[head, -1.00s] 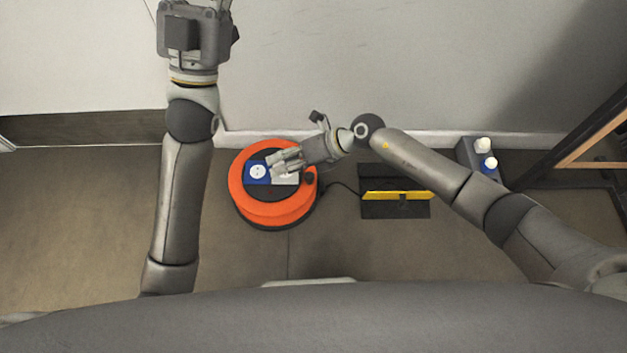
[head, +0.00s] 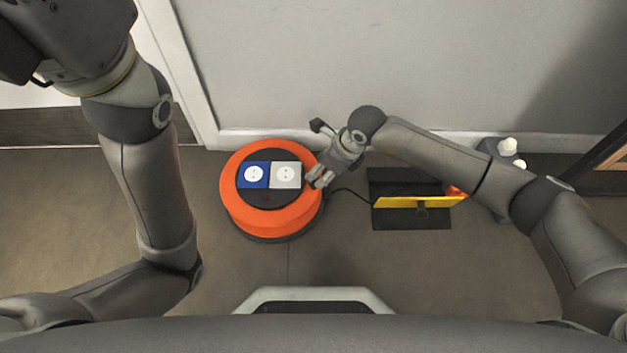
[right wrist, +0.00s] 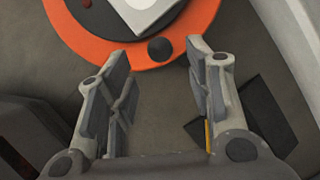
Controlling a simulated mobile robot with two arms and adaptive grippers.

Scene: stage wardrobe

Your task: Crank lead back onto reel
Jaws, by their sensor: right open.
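The orange reel (head: 236,212) stands on the floor near the wall. Its dark top carries a blue socket (head: 255,175) and a grey socket (head: 286,174). A black lead (head: 352,191) runs from its right side toward a black plate. My right gripper (head: 317,180) is at the reel's right edge, open and empty. In the right wrist view a dark round knob (right wrist: 160,49) sits at the reel's rim, ahead of and between the spread fingertips. In the head view the gripper hides it. My left arm rises at the left, its fingers outside the picture.
The black plate (head: 395,217) with a yellow bar (head: 408,202) lies right of the reel, partly behind my right arm. A grey box with white-topped items (head: 508,147) stands farther right by the wall. Floor in front of the reel is clear.

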